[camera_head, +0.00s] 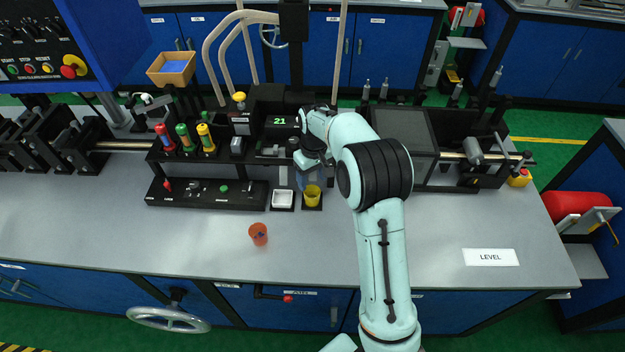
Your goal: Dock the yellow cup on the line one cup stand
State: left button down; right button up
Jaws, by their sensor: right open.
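The yellow cup (312,196) stands upright on a small dark stand (313,207) at the front of the black machine. My right arm reaches over the bench from the lower right. My right gripper (311,181) is open, pointing down right at the top of the cup. The arm partly hides the fingers, and I cannot tell whether they touch the cup. No label naming the stand is readable. My left gripper is out of view.
An orange cup (258,234) stands on the open bench in front. A black rack (207,193) holds small items at left. A LEVEL card (490,257) lies at right. The front of the bench is mostly clear.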

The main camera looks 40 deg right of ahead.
jog(key=shift+r, duration=1.9)
jog(key=shift+s+f, duration=0.1)
